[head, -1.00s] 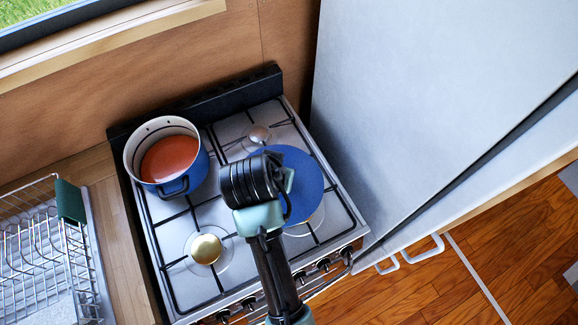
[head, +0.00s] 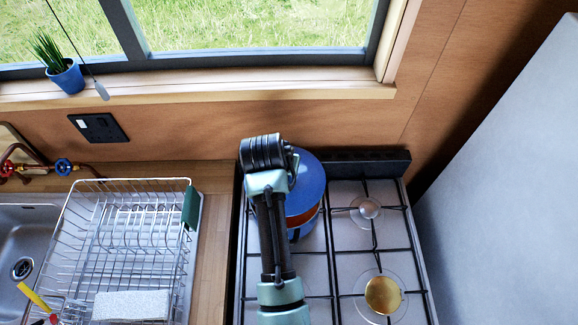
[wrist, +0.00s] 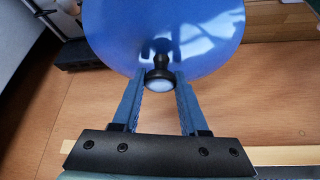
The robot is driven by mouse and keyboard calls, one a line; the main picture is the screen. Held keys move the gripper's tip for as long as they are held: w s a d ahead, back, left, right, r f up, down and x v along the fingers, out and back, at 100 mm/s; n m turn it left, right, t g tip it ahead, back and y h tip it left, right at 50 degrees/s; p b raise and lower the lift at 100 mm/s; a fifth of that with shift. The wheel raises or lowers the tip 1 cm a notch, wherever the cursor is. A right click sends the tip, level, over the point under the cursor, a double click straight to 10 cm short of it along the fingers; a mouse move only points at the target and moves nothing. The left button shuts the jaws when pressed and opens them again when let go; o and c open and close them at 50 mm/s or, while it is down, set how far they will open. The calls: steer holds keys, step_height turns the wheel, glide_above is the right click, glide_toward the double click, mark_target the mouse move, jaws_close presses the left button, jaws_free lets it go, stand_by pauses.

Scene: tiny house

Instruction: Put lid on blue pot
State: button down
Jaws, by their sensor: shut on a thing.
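The blue lid (head: 312,180) is held over the pot at the back left of the stove in the head view. The blue pot (head: 306,230) shows only in part beneath it, with a strip of its orange-red inside visible below the lid's near edge. I cannot tell whether the lid touches the rim. In the wrist view, my gripper (wrist: 160,84) is shut on the dark knob of the lid (wrist: 205,35). My wrist hides the fingers and part of the lid and pot in the head view.
The stove (head: 345,262) has free burners at right. A wire dish rack (head: 130,235) stands on the counter at left, beside a sink (head: 18,235). A wooden wall and window sill (head: 240,98) are behind. The pale fridge (head: 500,190) stands at right.

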steer(key=shift+d+f+b, duration=0.1)
steer(key=shift+f+b, duration=0.45)
steer(key=shift+f, duration=0.1)
step_height(320, 180, down, 4)
steer(key=b, duration=0.3)
steer(key=shift+r, duration=0.25)
steer(key=shift+f+b, duration=0.55)
steer(key=shift+f, duration=0.25)
steer(key=shift+r+p, duration=0.1)
steer(key=shift+p, duration=0.3)
steer(key=shift+f, duration=0.55)
stand_by(0.9)
jaws_free()
steer(key=shift+s+f, duration=0.1)
stand_by(0.4)
